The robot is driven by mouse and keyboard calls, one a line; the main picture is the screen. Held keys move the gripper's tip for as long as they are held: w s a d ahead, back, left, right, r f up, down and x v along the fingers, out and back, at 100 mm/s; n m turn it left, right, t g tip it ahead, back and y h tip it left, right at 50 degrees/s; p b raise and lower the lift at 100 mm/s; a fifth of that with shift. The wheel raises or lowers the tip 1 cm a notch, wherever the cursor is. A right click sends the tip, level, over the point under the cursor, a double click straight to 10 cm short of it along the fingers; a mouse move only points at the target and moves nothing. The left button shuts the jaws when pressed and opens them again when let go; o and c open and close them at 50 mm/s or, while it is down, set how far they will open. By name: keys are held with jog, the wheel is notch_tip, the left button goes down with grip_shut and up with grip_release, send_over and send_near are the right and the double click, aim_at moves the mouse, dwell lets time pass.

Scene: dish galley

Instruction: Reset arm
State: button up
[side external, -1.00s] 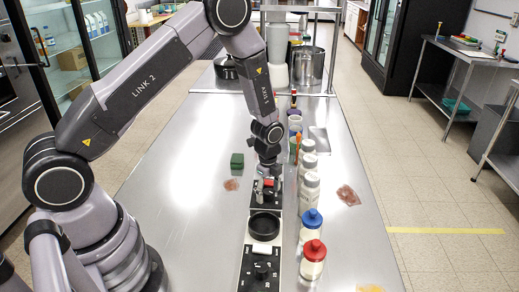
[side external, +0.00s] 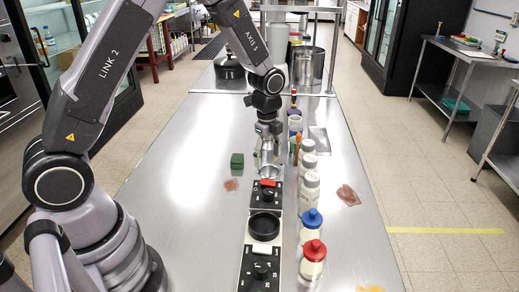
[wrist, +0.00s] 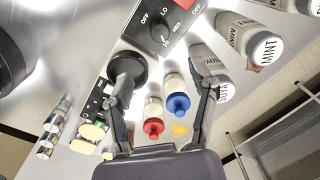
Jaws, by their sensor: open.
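My gripper (side external: 268,165) hangs over the steel counter (side external: 190,140), behind the near row of black units. In the wrist view my gripper (wrist: 161,78) has its two fingers spread wide with nothing between them. A black control unit (side external: 259,199) with a knob and a red piece (side external: 267,183) on top lies just in front of the gripper, apart from it. In the wrist view the control unit (wrist: 180,22) shows its OFF, LO, MED dial.
A black round dish (side external: 264,226) and a second knob unit (side external: 258,275) lie nearer. A blue-capped bottle (side external: 312,218), a red-capped bottle (side external: 314,252) and several white shakers (side external: 309,185) line the right. A green block (side external: 237,161) sits left. A pot (side external: 308,66) stands behind.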

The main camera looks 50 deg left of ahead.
jog(key=s+a+r+n+t, duration=0.1)
jog(key=s+r+n+t, duration=0.1)
jog(key=s+r+n, duration=0.7)
jog(key=s+a+r+n+t, duration=0.15)
jog(key=s+r, duration=0.45)
jog(key=r, duration=0.6)
jog(key=s+r+n+t, duration=0.1)
jog(key=s+r+n, duration=0.1)
jog(key=s+n, duration=0.4)
jog(key=s, duration=0.4)
jog(key=shift+s+r, duration=0.15)
jog(key=shift+s, duration=0.05)
jog(key=shift+a+n+t, duration=0.1)
jog(key=shift+n+t, duration=0.15)
